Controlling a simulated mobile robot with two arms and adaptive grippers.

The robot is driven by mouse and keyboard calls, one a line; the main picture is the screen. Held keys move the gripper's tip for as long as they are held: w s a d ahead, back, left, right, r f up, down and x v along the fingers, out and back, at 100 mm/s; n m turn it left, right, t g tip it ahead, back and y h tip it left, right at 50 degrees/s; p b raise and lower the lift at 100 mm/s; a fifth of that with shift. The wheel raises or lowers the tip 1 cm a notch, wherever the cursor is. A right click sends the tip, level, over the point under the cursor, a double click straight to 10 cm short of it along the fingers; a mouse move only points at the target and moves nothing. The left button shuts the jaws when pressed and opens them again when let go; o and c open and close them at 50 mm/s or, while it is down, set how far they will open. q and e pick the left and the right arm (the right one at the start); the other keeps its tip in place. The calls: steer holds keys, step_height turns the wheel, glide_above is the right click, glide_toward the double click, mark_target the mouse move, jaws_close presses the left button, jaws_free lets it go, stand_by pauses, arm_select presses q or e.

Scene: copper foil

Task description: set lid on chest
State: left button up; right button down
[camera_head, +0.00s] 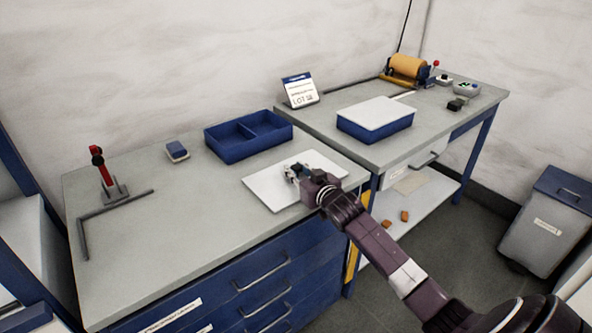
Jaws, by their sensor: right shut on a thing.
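The open blue chest (235,150) stands at the back of the left counter, with a divider making two compartments. The flat white lid (264,186) is in front of it, to the right, at the counter's front edge. I cannot tell whether it rests on the counter or hangs just above it. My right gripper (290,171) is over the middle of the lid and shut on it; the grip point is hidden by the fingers. My left gripper is not in view.
A second blue box with a white top (375,113) stands on the right table. A lot sign (300,90) stands behind.

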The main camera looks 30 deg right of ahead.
steer(key=c, duration=1.7)
jaws_free()
steer(key=shift+o, duration=0.2)
steer(key=v, duration=1.2)
steer(key=shift+r, duration=0.15)
